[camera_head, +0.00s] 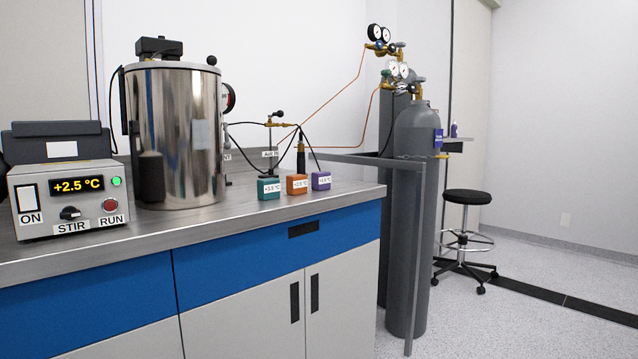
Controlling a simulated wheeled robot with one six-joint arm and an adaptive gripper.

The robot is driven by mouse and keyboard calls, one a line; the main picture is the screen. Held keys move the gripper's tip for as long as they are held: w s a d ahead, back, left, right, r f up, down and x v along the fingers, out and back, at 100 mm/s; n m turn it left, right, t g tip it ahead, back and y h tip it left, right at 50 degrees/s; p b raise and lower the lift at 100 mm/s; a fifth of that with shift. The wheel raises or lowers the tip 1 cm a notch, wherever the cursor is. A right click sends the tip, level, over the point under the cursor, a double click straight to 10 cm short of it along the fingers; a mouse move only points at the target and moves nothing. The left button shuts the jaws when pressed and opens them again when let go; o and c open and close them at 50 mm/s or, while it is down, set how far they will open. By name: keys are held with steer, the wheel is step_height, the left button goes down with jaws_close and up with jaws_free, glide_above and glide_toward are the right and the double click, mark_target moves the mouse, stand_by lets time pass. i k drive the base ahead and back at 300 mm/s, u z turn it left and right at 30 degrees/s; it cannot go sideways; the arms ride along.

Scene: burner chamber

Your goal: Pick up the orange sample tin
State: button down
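The orange sample tin (297,185) stands on the steel benchtop (250,207), near its right end. It is a small box with a white label on its front. A teal tin (268,189) stands to its left and a purple tin (321,181) to its right, each with a narrow gap. My gripper is not in view.
A shiny steel vessel (175,135) and a control box (68,195) reading +2.5 °C stand left on the bench. A valve with hoses (270,135) rises behind the tins. Grey gas cylinders (410,220) and a black stool (466,198) stand right. The bench front strip is clear.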

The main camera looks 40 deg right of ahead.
mark_target(296, 185)
steer(key=z, duration=0.55)
steer(key=k, duration=0.65)
steer(key=z, duration=0.8)
steer(key=i, duration=0.65)
steer(key=u, duration=0.1)
